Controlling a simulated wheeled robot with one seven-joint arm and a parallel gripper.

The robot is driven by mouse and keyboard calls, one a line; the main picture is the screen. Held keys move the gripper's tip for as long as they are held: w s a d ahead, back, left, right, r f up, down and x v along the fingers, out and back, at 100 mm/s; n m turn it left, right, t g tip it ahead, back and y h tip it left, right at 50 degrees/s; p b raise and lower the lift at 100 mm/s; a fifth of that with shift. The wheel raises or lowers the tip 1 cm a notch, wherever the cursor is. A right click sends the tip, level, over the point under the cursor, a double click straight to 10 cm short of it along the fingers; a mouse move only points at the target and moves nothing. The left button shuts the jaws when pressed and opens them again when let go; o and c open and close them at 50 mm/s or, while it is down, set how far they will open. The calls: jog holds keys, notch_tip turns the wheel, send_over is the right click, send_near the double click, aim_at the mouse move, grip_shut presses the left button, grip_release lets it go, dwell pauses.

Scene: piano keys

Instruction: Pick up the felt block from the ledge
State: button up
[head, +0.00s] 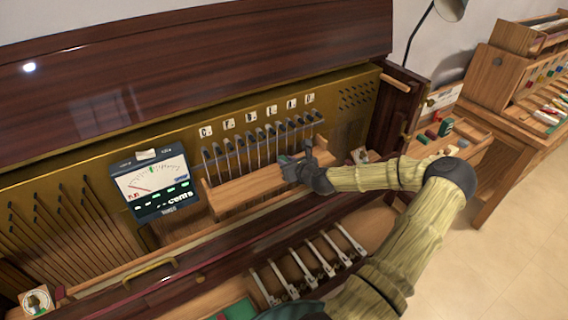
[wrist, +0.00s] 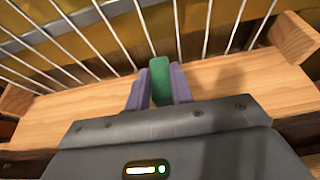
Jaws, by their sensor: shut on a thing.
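A green felt block (wrist: 159,80) stands upright between the two purple-grey fingers of my gripper (wrist: 158,88) in the wrist view. The fingers are shut on its two sides. Behind the fingers is the wooden ledge (wrist: 235,78), with thin metal rods just beyond the block. I cannot tell whether the block touches the ledge. In the head view my gripper (head: 293,160) is over the right part of the ledge (head: 238,193), and the block is too small to make out there.
A tuner meter (head: 155,188) stands left of the ledge. Upright rods (head: 262,145) line its back, below letter labels. A wooden end piece (wrist: 293,38) closes the ledge's right end. Below lies a row of pale key levers (head: 310,262). Small coloured items sit in a tray (head: 445,138) at right.

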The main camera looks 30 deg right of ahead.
jog(key=shift+a+r, duration=0.1)
jog(key=shift+s+r+b, duration=0.1)
jog(key=shift+r+b, duration=0.1)
jog(key=shift+b, duration=0.2)
notch_tip(320, 180, up, 6)
jog(key=shift+a+r+b, duration=0.1)
jog(key=shift+a+b, duration=0.05)
jog(key=shift+b, duration=0.2)
jog(key=s+b, duration=0.2)
jog(key=s, duration=1.2)
jog(key=shift+s+a, duration=0.15)
jog(key=shift+a, duration=0.05)
jog(key=s+p, duration=0.1)
jog(key=p, duration=0.2)
jog(key=s+p, duration=0.1)
jog(key=p, duration=0.2)
jog(key=s+p, duration=0.1)
jog(key=p, duration=0.2)
jog(key=shift+s+a+r, duration=0.15)
jog(key=shift+a+r, duration=0.05)
jog(key=shift+r, duration=0.05)
jog(key=shift+s+f+p, duration=0.15)
jog(key=shift+s+p, duration=0.4)
jog(key=shift+s, duration=0.5)
